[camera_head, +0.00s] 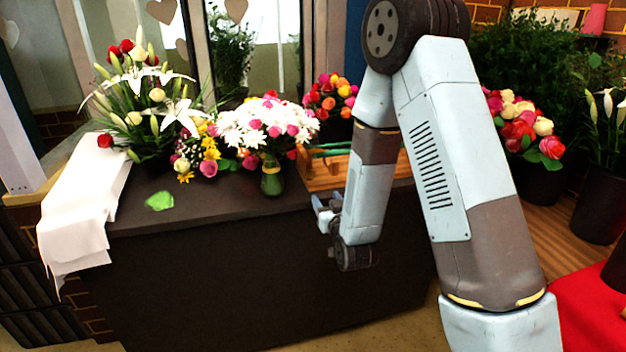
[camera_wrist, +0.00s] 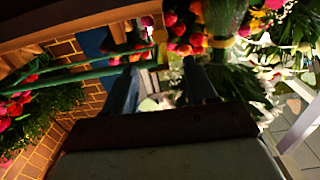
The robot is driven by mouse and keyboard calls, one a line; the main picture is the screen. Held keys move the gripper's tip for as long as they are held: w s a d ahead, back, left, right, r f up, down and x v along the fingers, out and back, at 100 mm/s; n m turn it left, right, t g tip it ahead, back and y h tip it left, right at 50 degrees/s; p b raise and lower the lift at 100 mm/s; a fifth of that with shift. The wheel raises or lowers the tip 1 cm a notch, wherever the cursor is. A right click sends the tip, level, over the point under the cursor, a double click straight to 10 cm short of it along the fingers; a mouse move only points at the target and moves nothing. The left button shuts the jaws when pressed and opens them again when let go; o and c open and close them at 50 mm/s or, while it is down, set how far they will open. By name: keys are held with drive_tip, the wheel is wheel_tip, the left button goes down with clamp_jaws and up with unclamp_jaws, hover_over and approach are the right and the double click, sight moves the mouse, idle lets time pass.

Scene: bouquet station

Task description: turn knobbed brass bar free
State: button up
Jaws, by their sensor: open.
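I cannot make out a knobbed brass bar for certain in either view; my arm covers part of the counter in the head view. My gripper (camera_head: 322,208) hangs in front of the counter's edge at the end of the bent arm. In the wrist view its two fingers (camera_wrist: 160,82) stand apart, with nothing clearly held between them. A wooden rack or tray (camera_head: 322,176) with green rods stands on the counter behind the gripper. In the wrist view a brown wooden beam (camera_wrist: 75,22) and a long green rod (camera_wrist: 75,74) cross the upper left.
The dark counter (camera_head: 250,207) carries white lilies (camera_head: 140,95), a bouquet (camera_head: 265,128) in a green vase, a white cloth (camera_head: 85,205) and a green leaf (camera_head: 160,201). Potted roses (camera_head: 525,130) stand at right. A red cloth (camera_head: 590,305) lies at lower right.

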sight(312, 176)
drive_tip(key=x, duration=1.3)
drive_tip(key=shift+w+a+f, duration=0.1)
drive_tip(key=shift+w, duration=0.25)
clamp_jaws()
